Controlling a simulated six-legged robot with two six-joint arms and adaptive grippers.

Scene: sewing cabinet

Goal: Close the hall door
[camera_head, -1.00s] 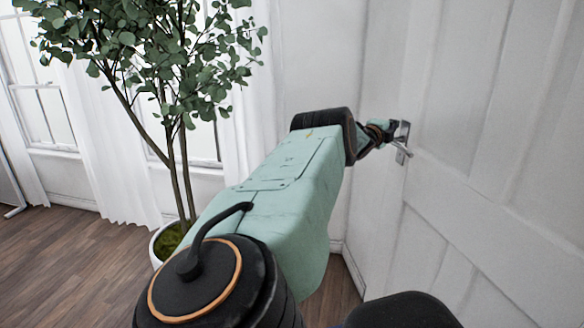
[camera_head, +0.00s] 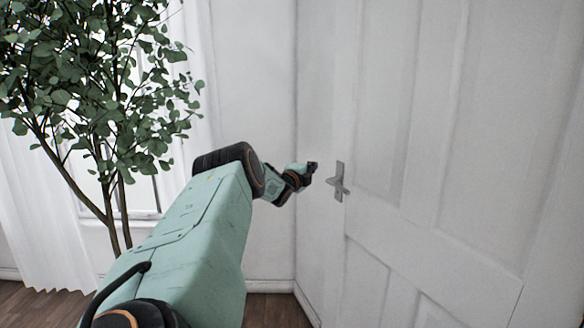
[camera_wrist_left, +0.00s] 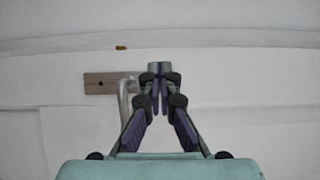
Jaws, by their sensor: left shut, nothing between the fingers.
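The hall door (camera_head: 392,215) is white and panelled and fills the right side of the head view. I cannot tell whether it stands in its frame. Its metal handle (camera_head: 339,181) is near the door's left edge. In the left wrist view the handle's plate (camera_wrist_left: 100,83) and lever (camera_wrist_left: 125,100) show just left of the fingers. My left gripper (camera_head: 313,166) is shut and empty, just left of the handle in the head view, with a small gap showing there. Its fingers (camera_wrist_left: 160,78) meet at the tips in the wrist view. My right gripper is out of view.
A tall leafy plant (camera_head: 95,110) stands at the left, before white curtains (camera_head: 40,210) and a window. A pale wall (camera_head: 255,80) lies behind my left arm. Some wooden floor (camera_head: 275,311) shows at the bottom, clear where visible.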

